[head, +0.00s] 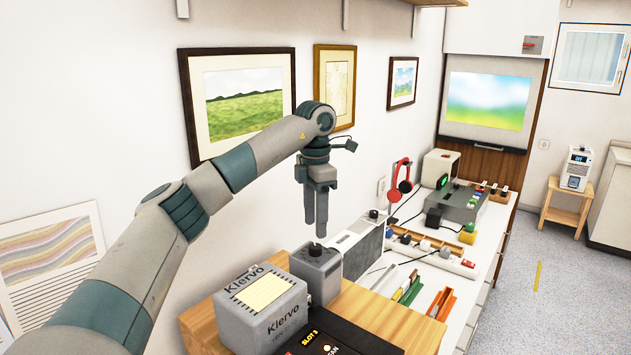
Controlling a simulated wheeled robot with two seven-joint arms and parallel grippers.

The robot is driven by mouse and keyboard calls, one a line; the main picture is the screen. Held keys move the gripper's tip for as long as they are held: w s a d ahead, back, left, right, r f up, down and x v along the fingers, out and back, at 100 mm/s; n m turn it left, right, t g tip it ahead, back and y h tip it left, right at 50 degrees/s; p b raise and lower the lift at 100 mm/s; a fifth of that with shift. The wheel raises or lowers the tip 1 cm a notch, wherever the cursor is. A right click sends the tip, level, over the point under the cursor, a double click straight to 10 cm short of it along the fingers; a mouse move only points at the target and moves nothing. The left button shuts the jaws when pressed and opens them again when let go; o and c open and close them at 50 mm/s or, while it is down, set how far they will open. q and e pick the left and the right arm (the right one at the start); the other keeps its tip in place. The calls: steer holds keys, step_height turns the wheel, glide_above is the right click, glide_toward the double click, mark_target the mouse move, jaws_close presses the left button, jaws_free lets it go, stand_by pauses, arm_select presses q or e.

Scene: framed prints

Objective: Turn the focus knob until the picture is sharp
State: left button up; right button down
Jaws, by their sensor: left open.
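A black knob (315,250) stands on top of a small grey box (318,268) at the near end of the counter. My left gripper (315,228) hangs just above this knob, pointing down, open and with nothing between its fingers. I cannot tell whether the fingertips touch the knob. A picture (487,99) on the far wall panel is blurred, with soft blue sky and green below. My right gripper is not in view.
A grey Klervo box (262,306) stands left of the knob box. A pale device (357,243) with a dark knob stands behind it. Framed prints (240,98) hang on the left wall.

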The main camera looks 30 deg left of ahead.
mark_target(315, 246)
arm_select(q)
step_height(315, 246, up, 11)
steer(key=shift+r, duration=0.2)
stand_by(0.3)
stand_by(0.7)
